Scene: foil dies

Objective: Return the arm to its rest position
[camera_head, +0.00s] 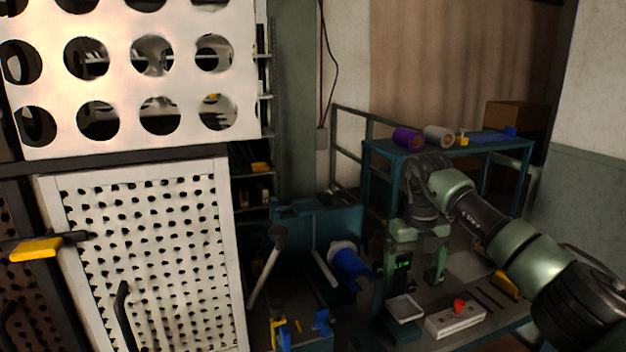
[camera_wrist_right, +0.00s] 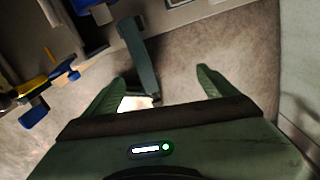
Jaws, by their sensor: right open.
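My right arm (camera_head: 520,245) comes in from the right edge in the head view, bent at the elbow, with green and black links. Its gripper (camera_head: 418,272) points downward in front of the bench. In the right wrist view the gripper (camera_wrist_right: 160,76) has its two green fingers spread apart, with nothing held between them. My left arm and left gripper do not show.
A bench (camera_head: 462,338) carries a small tray (camera_head: 404,308) and a box with a red button (camera_head: 459,306). A blue table (camera_head: 450,153) behind holds a purple roll (camera_head: 408,138) and a grey roll (camera_head: 438,136). A perforated white panel (camera_head: 150,260) stands left.

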